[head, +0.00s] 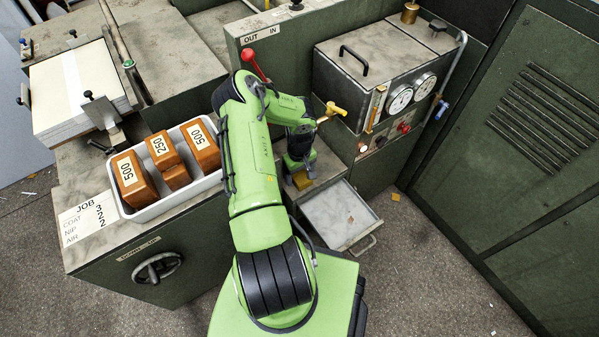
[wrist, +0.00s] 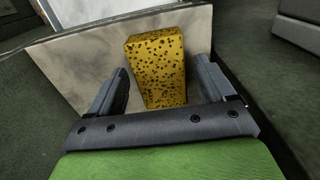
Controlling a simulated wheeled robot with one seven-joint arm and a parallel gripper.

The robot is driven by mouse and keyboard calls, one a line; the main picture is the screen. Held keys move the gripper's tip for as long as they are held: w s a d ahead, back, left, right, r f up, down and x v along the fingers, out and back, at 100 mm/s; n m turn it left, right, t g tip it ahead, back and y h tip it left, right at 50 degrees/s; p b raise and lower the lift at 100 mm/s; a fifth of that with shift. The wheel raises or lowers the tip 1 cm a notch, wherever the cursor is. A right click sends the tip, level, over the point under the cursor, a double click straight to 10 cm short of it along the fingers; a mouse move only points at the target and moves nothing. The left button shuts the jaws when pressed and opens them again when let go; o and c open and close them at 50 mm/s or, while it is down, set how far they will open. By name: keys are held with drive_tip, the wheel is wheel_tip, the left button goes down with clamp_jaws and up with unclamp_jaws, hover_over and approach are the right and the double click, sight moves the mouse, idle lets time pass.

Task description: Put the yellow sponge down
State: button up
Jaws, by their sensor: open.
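The yellow sponge (wrist: 157,68), speckled with dark holes, sits on a grey marbled ledge (wrist: 77,62) in the wrist view. My gripper (wrist: 161,78) is open, with one finger on each side of the sponge. A gap shows on the right; on the left the finger is close to the sponge and I cannot tell whether it touches. In the head view the sponge (head: 302,181) shows as a small yellow patch below my gripper (head: 299,172), largely hidden by it.
An open drawer (head: 340,215) juts out just in front of the ledge. A machine with gauges (head: 399,98) and a yellow-handled valve (head: 332,110) stands close to my wrist. A white tray (head: 150,212) with several brown weights is at left.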

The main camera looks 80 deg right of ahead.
sight(300, 175)
wheel_tip(300, 175, up, 12)
drive_tip(key=p, duration=0.3)
drive_tip(key=shift+r, duration=0.15)
drive_tip(key=shift+s, duration=0.1)
idle(0.3)
